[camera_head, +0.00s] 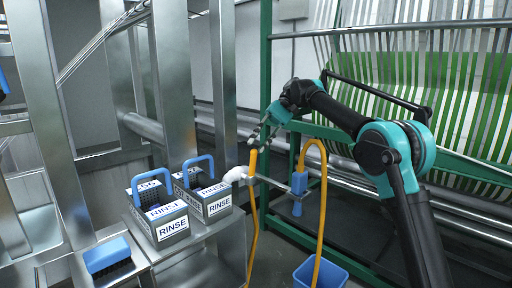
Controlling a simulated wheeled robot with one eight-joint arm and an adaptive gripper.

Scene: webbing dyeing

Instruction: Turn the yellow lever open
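A narrow upright yellow piece (252,162) stands near the middle of the view, just under my gripper. It may be the lever, but I cannot tell it clearly from the yellow hose (252,240) that runs down below it. My gripper (260,142) points down at its top end. The fingers are small and dark here, so their opening and any contact with the yellow piece are unclear. A blue fitting (298,184) sits to the right on a thin grey bar, and a white part (236,175) sits to the left.
Two grey RINSE boxes (172,229) with blue handles stand on a metal shelf at left, with a blue brush (107,256) in front. A yellow hose (322,200) arches down to a blue bucket (320,275). A green frame (265,60) with hanging webbing stands behind my arm.

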